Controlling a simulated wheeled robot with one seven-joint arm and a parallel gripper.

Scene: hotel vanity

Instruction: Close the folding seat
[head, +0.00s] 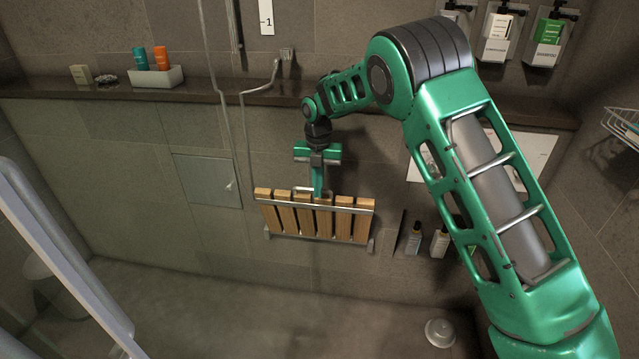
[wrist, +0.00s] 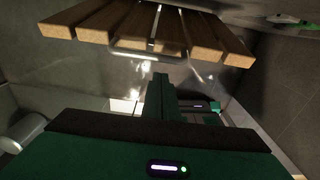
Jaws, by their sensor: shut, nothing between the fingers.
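The folding seat (head: 312,218) is a row of several wooden slats on a metal frame, mounted low on the tiled wall. Its slats stand steeply tilted in the head view, with the slat ends at the top; I cannot tell whether it is flat to the wall. My gripper (head: 318,190) is shut and empty, pointing down at the middle of the seat's upper edge. In the wrist view the slats (wrist: 150,22) cross the top, and my shut fingers (wrist: 160,82) point toward them, beside a thin metal bar. Whether they touch the seat is unclear.
A stone ledge (head: 230,92) with bottles and a tray (head: 155,77) runs above the seat. A wall niche with small bottles (head: 440,241) is to the right. A shower hose (head: 243,130) hangs at the left. The floor (head: 250,310) below is mostly clear.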

